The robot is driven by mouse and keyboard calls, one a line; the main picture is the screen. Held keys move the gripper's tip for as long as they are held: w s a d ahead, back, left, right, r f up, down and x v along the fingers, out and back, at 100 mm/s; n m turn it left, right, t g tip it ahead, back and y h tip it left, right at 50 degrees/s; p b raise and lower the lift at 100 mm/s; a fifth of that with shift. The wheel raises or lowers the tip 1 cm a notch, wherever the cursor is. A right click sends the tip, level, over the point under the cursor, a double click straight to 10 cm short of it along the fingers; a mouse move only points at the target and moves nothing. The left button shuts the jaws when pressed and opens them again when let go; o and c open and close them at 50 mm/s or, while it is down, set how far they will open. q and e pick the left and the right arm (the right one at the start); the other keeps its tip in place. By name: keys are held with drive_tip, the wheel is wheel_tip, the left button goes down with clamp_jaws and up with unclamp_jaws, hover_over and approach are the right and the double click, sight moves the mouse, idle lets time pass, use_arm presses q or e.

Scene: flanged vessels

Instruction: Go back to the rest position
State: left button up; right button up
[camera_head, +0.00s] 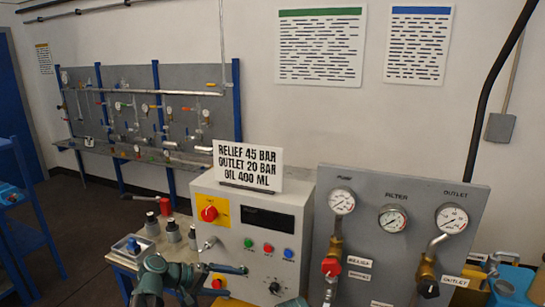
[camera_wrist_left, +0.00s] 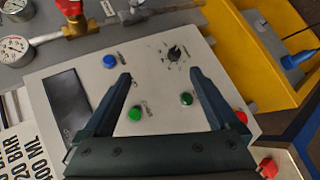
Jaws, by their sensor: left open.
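My left gripper (camera_head: 215,284) is at the bottom of the head view, in front of the control box's lower front. Its fingers are spread, with nothing between them. In the left wrist view the open jaws (camera_wrist_left: 160,76) stand over the face of the control box (camera_wrist_left: 160,130), around green buttons. I cannot tell if they touch it. My right gripper is not clearly seen in either view.
The gauge panel (camera_head: 400,240) with valves stands right of the control box (camera_head: 295,215). Dark bottles with red and grey tops (camera_head: 173,230) stand on a small bench left of it. A yellow tray (camera_wrist_left: 235,25) shows in the wrist view. A blue rack (camera_head: 30,230) is far left.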

use_arm(q)
drive_tip(key=s+d+f+m+g+y, duration=0.45)
drive_tip(key=s+d+f, duration=0.4)
drive_tip(key=s, duration=0.35)
drive_tip(key=s+f+m+y, duration=0.2)
drive_tip(key=s+m+y, duration=0.1)
drive_tip(key=s+y, duration=0.4)
drive_tip(key=shift+s+a+g+y, duration=0.25)
drive_tip(key=shift+s+g+y, duration=0.1)
drive_tip(key=shift+s+g, duration=0.1)
drive_tip(key=shift+f+m, duration=0.1)
drive_tip(key=shift+m, duration=0.15)
idle(0.4)
